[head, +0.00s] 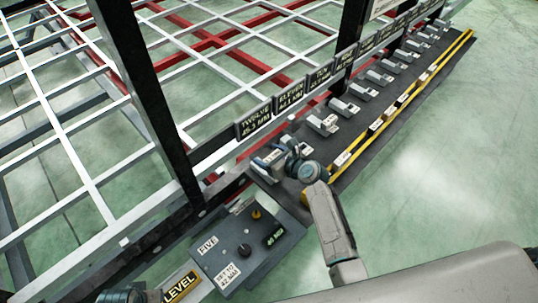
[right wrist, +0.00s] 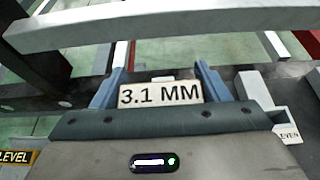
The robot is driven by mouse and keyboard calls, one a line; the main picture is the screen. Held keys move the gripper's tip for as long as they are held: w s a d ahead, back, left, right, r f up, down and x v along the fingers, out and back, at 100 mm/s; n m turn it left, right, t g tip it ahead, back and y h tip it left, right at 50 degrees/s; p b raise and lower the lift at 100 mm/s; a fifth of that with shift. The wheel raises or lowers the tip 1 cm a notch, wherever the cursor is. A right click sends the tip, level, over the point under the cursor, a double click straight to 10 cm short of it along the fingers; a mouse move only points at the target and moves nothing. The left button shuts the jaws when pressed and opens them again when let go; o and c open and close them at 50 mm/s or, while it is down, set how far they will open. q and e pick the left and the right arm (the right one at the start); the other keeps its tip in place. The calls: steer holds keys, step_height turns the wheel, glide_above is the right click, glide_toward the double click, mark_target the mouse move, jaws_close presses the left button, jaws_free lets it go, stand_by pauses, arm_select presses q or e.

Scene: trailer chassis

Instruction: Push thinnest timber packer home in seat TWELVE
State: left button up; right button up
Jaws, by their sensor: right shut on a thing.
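My right gripper (head: 274,160) is at the near end of the row of seats, just below the sign reading TWELVE 45.1 MM (head: 256,122). In the right wrist view its two blue fingers are shut on a packer labelled 3.1 MM (right wrist: 160,94), which lies between them. Seat TWELVE is largely hidden by the gripper and wrist, so I cannot tell how deep the packer sits.
The ELEVEN sign (head: 291,96) and its grey seat block (head: 322,124) are beside the gripper. A yellow-edged rail (head: 405,97) runs along the row. A grey control box (head: 245,250) and LEVEL plate (head: 181,288) are nearer. Dark posts and a white lattice stand left. Green floor is clear right.

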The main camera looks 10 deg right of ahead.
steer(key=shift+r, duration=0.1)
steer(key=shift+p, duration=0.45)
stand_by(0.6)
steer(key=shift+p, duration=0.4)
stand_by(0.6)
steer(key=shift+p, duration=0.4)
steer(key=shift+f+b, duration=1.85)
steer(key=shift+f, duration=1)
steer(key=o, duration=1)
